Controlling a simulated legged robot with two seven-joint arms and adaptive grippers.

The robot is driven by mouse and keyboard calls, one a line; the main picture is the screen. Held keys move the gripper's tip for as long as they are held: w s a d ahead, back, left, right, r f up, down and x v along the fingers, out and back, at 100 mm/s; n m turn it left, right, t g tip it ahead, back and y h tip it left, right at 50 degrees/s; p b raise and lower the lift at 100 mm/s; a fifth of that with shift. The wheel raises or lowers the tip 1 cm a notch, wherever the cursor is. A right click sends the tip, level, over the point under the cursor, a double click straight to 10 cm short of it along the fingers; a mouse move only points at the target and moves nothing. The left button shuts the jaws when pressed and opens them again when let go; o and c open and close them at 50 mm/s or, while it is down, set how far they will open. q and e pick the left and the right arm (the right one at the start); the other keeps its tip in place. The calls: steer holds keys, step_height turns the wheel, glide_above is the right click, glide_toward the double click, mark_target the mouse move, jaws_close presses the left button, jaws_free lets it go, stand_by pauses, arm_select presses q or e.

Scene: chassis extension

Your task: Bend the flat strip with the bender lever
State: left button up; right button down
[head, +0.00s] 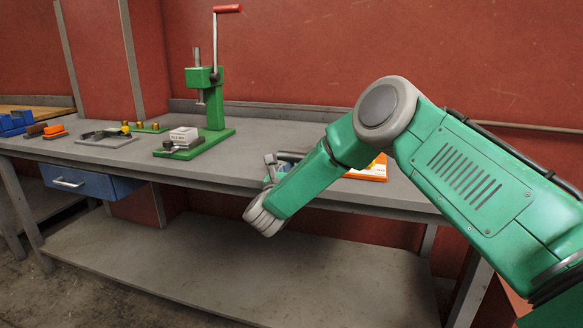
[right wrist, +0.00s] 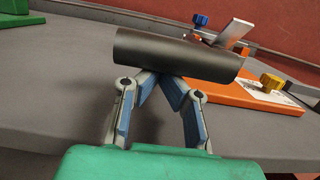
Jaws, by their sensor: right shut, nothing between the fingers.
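The bender shows as an orange base plate (right wrist: 248,96) with a yellow knob (right wrist: 271,81) and a blue knob (right wrist: 200,20) in the right wrist view. A dark cylinder (right wrist: 175,55), which looks like the lever's grip, lies across the view just beyond my right gripper (right wrist: 160,76). That gripper's fingers are shut and empty, their tips meeting at the cylinder's lower edge; I cannot tell if they touch it. A pale, tilted metal piece (right wrist: 234,33) stands by the base; I cannot tell if it is the flat strip. In the head view my arm hides most of the bender.
A green press (head: 212,120) with a red-handled lever stands on the grey bench (head: 240,155) left of my arm. A blue drawer (head: 85,183) hangs below. Bench space between press and gripper is clear.

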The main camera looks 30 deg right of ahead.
steer(key=shift+r+g+y+p, duration=0.3)
steer(key=shift+r+p, duration=0.25)
steer(key=shift+r, duration=0.4)
step_height(320, 180, up, 10)
steer(key=w+d+g+y+p, duration=0.1)
steer(key=d+g+y+p, duration=0.1)
steer(key=p, duration=0.5)
steer(key=shift+w+g+y, duration=0.4)
steer(key=shift+g+y, duration=0.4)
steer(key=shift+y, duration=0.5)
steer(key=shift+d+r, duration=0.1)
steer(key=shift+r, duration=0.1)
